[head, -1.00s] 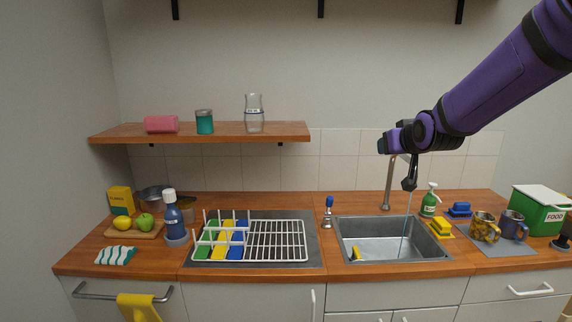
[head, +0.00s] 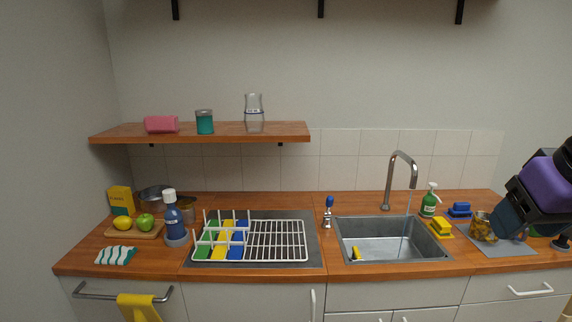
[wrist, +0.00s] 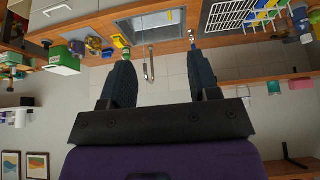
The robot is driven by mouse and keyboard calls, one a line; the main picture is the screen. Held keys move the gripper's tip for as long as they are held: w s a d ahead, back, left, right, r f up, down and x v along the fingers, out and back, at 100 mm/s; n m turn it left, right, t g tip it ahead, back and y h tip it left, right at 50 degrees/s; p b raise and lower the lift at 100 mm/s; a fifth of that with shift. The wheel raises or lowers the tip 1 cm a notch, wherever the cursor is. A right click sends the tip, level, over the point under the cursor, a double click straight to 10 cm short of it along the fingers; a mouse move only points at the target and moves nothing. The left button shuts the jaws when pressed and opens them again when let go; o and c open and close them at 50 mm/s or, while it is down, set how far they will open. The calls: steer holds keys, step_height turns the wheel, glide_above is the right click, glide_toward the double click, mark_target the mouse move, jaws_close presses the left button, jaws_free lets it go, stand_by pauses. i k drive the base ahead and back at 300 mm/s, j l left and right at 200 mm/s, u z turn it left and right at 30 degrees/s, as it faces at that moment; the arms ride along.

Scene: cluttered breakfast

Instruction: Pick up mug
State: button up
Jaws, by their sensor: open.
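A yellow-brown patterned mug (head: 482,227) stands on a grey mat (head: 497,249) right of the sink. In the wrist view, which is upside down, this mug (wrist: 94,43) shows at upper left beside a blue mug (wrist: 77,47). In the head view the blue mug is hidden behind my gripper (head: 507,216). My gripper is at the far right of the head view, in front of the mat area. In the wrist view my gripper (wrist: 158,62) has its two dark fingers wide apart with nothing between them. Both mugs lie outside the fingers there.
The sink (head: 392,240) with a running tap (head: 400,170) is left of the mugs. A green box (wrist: 63,60) is beyond the mugs. A dish rack (head: 270,240) is further left.

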mark_target(480, 230)
steer(key=z, duration=0.95)
